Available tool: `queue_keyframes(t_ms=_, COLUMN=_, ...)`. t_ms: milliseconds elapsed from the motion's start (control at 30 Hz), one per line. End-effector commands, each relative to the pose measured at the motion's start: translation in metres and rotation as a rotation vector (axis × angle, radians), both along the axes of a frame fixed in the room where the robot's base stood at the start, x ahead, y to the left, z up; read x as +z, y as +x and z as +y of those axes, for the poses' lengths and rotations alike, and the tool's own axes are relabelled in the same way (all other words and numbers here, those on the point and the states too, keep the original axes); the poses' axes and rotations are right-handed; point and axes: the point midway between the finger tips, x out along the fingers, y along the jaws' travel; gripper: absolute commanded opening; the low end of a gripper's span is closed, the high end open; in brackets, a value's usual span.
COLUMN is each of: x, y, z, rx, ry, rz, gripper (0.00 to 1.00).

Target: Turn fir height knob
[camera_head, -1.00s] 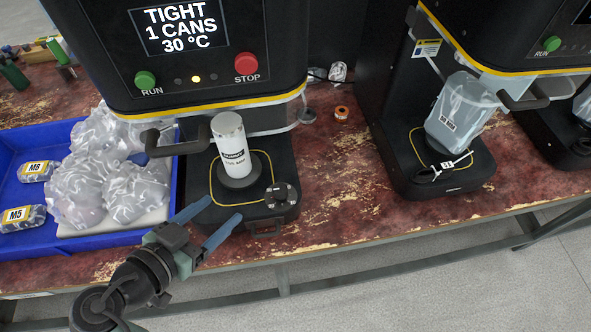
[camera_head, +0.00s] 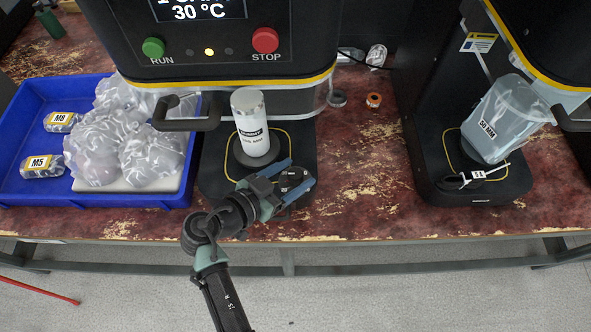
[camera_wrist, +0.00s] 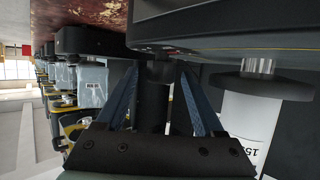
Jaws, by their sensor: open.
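A black round knob (camera_head: 292,178) sits at the front right of the base of the left seamer (camera_head: 210,178). My gripper (camera_head: 302,171) is open, with one blue finger on the knob's far side and the other on its near side in the head view. I cannot tell whether the fingers touch it. In the wrist view my gripper (camera_wrist: 160,68) shows its two blue fingers apart, with a dark upright shape between them. A white can (camera_head: 251,125) stands on the seamer's round plate, just behind and left of the gripper; it also shows in the wrist view (camera_wrist: 250,112).
A blue tray (camera_head: 90,200) with clear bags and M8 and M5 packs lies left. A second seamer (camera_head: 470,190) holds a tilted clear jug (camera_head: 507,117). An orange roll (camera_head: 374,100) lies between the machines, where the worn red bench is mostly clear. A black handle (camera_head: 187,123) juts out above left.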

Motion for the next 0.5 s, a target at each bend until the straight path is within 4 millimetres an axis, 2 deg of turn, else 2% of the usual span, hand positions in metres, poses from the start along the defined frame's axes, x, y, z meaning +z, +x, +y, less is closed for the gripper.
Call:
queue_keyframes(t_ms=400, x=-0.0033, y=0.0062, z=-0.0059, rx=0.001, ry=0.001, rz=-0.001, gripper=0.70)
queue_keyframes(t_ms=500, x=-0.0033, y=0.0061, z=-0.0059, rx=0.001, ry=0.001, rz=-0.001, gripper=0.52)
